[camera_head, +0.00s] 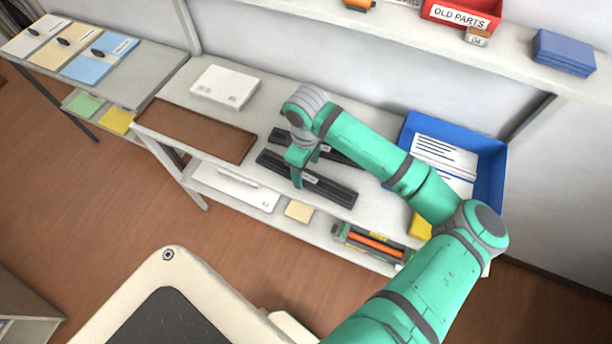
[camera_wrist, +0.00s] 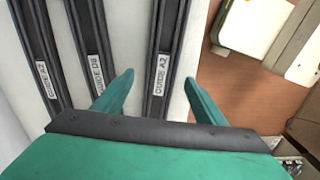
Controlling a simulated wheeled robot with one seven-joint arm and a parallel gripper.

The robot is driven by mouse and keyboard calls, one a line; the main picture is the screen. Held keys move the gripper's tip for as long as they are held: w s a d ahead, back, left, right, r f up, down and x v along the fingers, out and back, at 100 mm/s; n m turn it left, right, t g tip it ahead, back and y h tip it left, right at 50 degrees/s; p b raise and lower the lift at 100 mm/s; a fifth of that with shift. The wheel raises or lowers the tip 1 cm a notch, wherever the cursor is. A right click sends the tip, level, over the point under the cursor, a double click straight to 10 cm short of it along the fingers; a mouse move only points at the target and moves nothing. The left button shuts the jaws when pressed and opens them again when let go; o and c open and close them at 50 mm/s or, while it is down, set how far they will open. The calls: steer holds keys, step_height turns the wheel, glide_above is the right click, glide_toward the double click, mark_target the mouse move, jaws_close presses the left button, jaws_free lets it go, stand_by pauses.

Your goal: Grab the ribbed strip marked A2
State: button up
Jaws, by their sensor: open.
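The ribbed strip marked A2 (camera_wrist: 168,40) is long and dark, with a white label reading GUIDE A2, in the wrist view. In the head view it appears to be the front strip (camera_head: 335,191), near the shelf's front edge. My gripper (camera_wrist: 159,77) is open, with one finger on each side of the A2 strip as seen from the wrist. It holds nothing; its height above the strip is hard to judge. In the head view my gripper (camera_head: 306,172) points down over the strip and hides part of it.
Similar dark strips lie left of A2 in the wrist view: one marked D8 (camera_wrist: 88,38), and another (camera_wrist: 35,45) with a label I cannot read surely. A brown mat (camera_head: 197,131), a white box (camera_head: 225,87) and a blue tray (camera_head: 491,170) share the shelf.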

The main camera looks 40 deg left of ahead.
mark_target(305, 177)
steer(key=shift+f, duration=1.2)
steer(key=shift+s+a, duration=0.1)
steer(key=c, duration=1.2)
steer(key=shift+r, duration=0.15)
